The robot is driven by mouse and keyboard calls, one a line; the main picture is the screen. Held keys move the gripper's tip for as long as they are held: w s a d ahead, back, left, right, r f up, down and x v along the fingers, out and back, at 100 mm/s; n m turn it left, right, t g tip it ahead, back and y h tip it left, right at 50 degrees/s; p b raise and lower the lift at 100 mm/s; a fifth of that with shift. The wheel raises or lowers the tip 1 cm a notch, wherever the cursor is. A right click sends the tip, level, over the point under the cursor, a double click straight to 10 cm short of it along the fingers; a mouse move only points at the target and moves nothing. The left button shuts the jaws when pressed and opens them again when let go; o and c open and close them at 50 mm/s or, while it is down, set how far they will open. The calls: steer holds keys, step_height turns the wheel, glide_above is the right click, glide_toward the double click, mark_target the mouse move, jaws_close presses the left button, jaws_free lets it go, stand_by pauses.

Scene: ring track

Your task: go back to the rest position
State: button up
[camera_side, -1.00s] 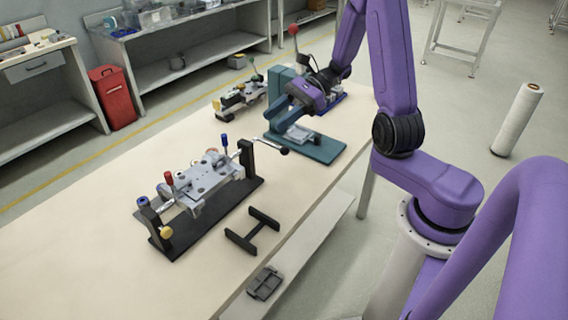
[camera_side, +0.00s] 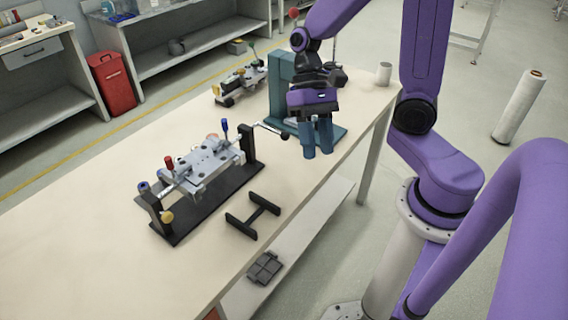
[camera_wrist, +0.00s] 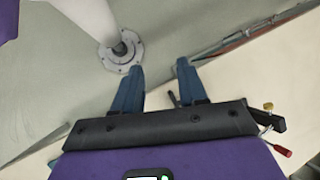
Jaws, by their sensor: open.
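My gripper (camera_side: 318,152) is in the middle of the side view, pointing down with its two blue fingers apart and nothing between them. It hangs in front of the teal press (camera_side: 281,84) and hides part of it. In the wrist view the fingers of my gripper (camera_wrist: 159,67) also show apart and empty, with floor and a strip of the bench edge behind them.
On the bench (camera_side: 95,237) stands a fixture (camera_side: 205,165) with coloured knobs, left of my gripper. A black H-shaped stand (camera_side: 253,216) lies near the front edge. A smaller fixture (camera_side: 240,84) and a pale cup (camera_side: 383,73) stand farther back. The bench's near left is clear.

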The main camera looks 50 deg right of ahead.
steer(key=s+r+n+t+h, duration=0.2)
steer(key=s+n+t+h, duration=0.2)
steer(key=s+n, duration=0.5)
steer(key=n+t, duration=0.1)
steer(key=n, duration=0.5)
steer(key=shift+d, duration=0.3)
steer(key=shift+r, duration=0.1)
stand_by(1.7)
